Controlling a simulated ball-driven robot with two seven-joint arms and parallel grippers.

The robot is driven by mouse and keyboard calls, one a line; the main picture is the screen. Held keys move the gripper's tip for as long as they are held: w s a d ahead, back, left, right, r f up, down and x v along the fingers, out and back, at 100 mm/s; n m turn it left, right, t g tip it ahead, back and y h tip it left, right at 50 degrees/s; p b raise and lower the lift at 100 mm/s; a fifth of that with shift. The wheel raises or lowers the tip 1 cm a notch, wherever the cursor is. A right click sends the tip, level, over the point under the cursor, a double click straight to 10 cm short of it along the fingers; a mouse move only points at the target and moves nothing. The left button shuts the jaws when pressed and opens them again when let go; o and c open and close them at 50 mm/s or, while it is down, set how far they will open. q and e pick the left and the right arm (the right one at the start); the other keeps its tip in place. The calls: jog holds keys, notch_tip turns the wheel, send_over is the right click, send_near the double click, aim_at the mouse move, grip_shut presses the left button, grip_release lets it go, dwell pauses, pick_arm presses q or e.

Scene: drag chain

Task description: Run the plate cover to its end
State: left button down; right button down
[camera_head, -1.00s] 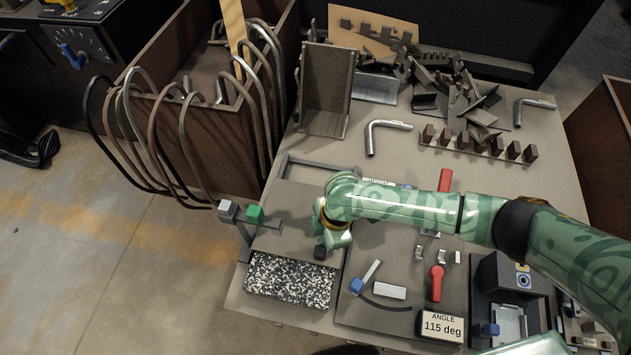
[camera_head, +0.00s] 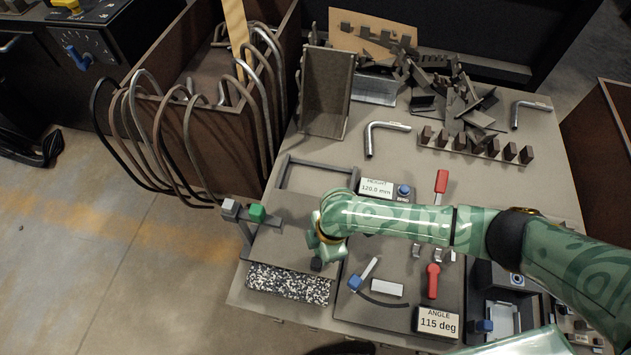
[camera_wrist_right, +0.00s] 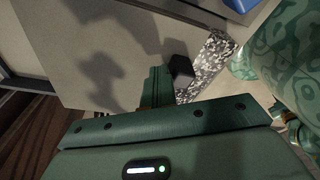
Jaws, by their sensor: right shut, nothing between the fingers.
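The plate cover (camera_head: 283,245) is a flat grey-brown sheet at the front left of the bench. Its front edge lies over part of the black-and-white speckled plate (camera_head: 280,282), leaving a front strip bare. A dark knob (camera_head: 316,265) stands at the cover's front right corner. My right gripper (camera_head: 322,256) is shut and empty, pointing down just behind the knob. In the right wrist view, the shut fingers (camera_wrist_right: 158,80) are beside the black knob (camera_wrist_right: 181,67), touching or nearly so; the speckled plate (camera_wrist_right: 209,64) shows past it. My left gripper is out of view.
A bar with grey and green blocks (camera_head: 256,213) stands left of the cover. Behind is an open rail frame (camera_head: 290,170). On the right are a height display (camera_head: 377,187), a red lever (camera_head: 432,280) and an angle display reading 115 deg (camera_head: 438,322).

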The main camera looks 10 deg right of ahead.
aim_at(317, 263)
jog(key=shift+s+a+p, duration=0.3)
jog(key=shift+s+p, duration=0.1)
jog(key=shift+s, duration=0.3)
jog(key=shift+s+a+p, duration=0.3)
jog(key=shift+s+p, duration=0.05)
jog(key=shift+s, duration=0.35)
jog(key=shift+s+a+p, duration=0.35)
jog(key=shift+s+p, duration=0.1)
jog(key=shift+s, duration=0.35)
jog(key=shift+s+a, duration=0.2)
jog(key=shift+s, duration=0.2)
jog(key=shift+s+a+p, duration=0.25)
jog(key=shift+s+p, duration=0.25)
jog(key=shift+s, duration=0.2)
jog(key=shift+s+a, duration=0.1)
jog(key=shift+s, duration=0.1)
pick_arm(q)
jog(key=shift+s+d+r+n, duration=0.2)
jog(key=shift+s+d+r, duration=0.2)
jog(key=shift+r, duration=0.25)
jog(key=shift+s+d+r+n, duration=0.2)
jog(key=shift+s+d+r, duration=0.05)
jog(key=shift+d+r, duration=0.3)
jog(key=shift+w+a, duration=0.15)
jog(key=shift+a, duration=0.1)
pick_arm(e)
jog(key=shift+s+a, duration=0.1)
jog(key=shift+s, duration=0.05)
